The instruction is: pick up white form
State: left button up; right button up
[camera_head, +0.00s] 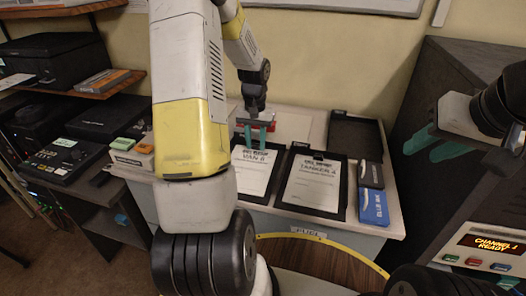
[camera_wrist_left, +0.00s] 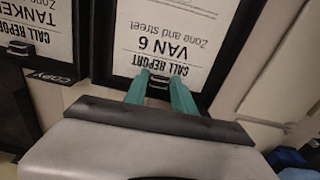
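Two white forms lie on dark clipboards on the pale counter: "CALL REPORT VAN 6" (camera_head: 253,174) and, to its right, "CALL REPORT TANKER 4" (camera_head: 312,186). In the left wrist view the VAN 6 form (camera_wrist_left: 180,35) is upside down, with the TANKER form (camera_wrist_left: 42,28) at left. My left gripper (camera_head: 257,137) is over the top edge of the VAN 6 clipboard. Its teal fingers are apart, one on each side of the clip (camera_wrist_left: 158,86); whether they touch anything I cannot tell. My right gripper (camera_head: 434,145) is open and empty at the right, by the dark console.
A black tray (camera_head: 355,136) stands behind the TANKER form, with a blue box (camera_head: 374,207) at the counter's right edge. A red item (camera_head: 271,125) lies behind my left gripper. A dark console with a "CHANNEL 1 READY" display (camera_head: 491,244) stands at right.

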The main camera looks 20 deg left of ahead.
pick_arm(q)
grip_shut()
jog(key=shift+r, duration=0.15)
